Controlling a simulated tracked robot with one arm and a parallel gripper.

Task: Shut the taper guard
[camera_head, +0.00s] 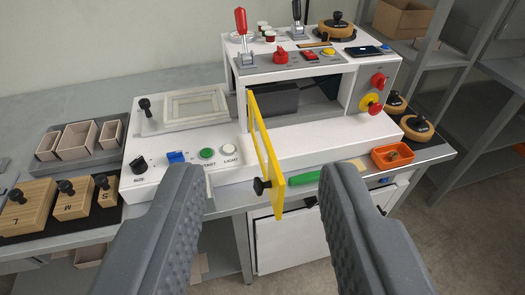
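The taper guard (266,160) is a yellow-framed panel with a black knob (261,186) on its lower left part. It stands swung out from the front of the white machine (320,135), so the dark opening (318,97) behind it shows. My gripper (262,205) is open and empty, with one grey finger at the left and one at the right. In the picture the guard's lower end and the knob lie between the fingers. I cannot tell how far apart in depth the fingers and knob are.
A green-handled tool (308,177) and an orange tray (393,155) lie right of the guard. A control panel with buttons (207,153) is at its left. Wooden blocks (73,205) and open boxes (78,140) stand on the left bench. Shelves (450,60) stand at the right.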

